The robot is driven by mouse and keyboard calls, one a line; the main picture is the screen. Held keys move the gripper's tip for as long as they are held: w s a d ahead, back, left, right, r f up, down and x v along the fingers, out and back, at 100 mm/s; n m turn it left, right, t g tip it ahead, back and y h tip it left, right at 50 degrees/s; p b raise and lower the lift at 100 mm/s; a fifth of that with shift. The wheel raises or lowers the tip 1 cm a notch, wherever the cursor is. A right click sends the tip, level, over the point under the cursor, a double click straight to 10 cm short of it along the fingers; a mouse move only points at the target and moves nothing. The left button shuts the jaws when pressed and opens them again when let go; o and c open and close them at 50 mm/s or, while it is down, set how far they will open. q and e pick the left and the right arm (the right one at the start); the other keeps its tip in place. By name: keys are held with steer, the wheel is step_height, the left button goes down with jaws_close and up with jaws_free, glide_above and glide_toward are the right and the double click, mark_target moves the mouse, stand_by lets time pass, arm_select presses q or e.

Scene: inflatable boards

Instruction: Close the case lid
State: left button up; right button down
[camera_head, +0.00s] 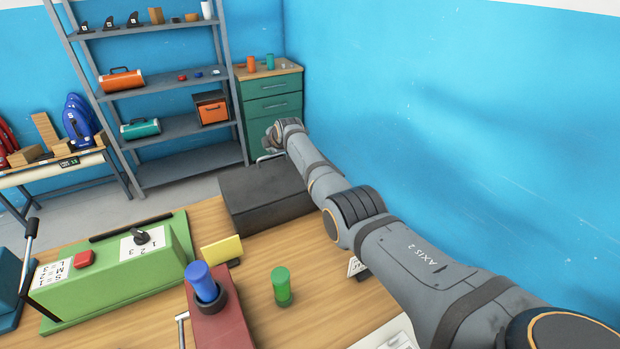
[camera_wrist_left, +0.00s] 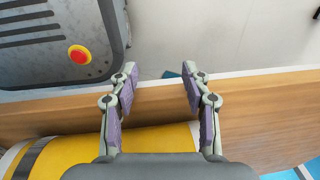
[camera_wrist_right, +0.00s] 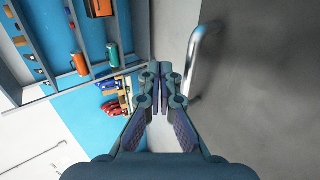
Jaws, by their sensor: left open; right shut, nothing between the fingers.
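The dark grey case (camera_head: 262,196) stands on the wooden table by the blue wall. Its lid looks flat and down on top; I cannot tell if it is fully shut. A metal handle (camera_head: 266,157) shows at its far side. My right gripper (camera_head: 272,136) is just beyond and above that far side. In the right wrist view my right gripper (camera_wrist_right: 160,72) is shut and empty, beside the handle (camera_wrist_right: 203,62) and the grey case surface (camera_wrist_right: 262,90), with no clear contact. My left gripper (camera_wrist_left: 157,80) is open and empty, in its wrist view only, above a table edge.
A green box (camera_head: 110,268) with switches, a red block (camera_head: 222,325) holding a blue peg (camera_head: 202,280), a green peg (camera_head: 281,288) and a yellow card (camera_head: 222,249) are nearer on the table. A yellow cylinder (camera_wrist_left: 100,150) lies under my left gripper. Shelves (camera_head: 185,129) stand behind.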

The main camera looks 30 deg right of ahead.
arm_select(q)
steer(key=shift+a+f, duration=0.15)
arm_select(e)
steer(key=shift+f, duration=0.1)
steer(key=shift+s+r, duration=0.45)
steer(key=shift+s, duration=0.05)
steer(key=v, duration=1)
steer(key=shift+s+r, duration=0.2)
steer(key=shift+s, duration=0.05)
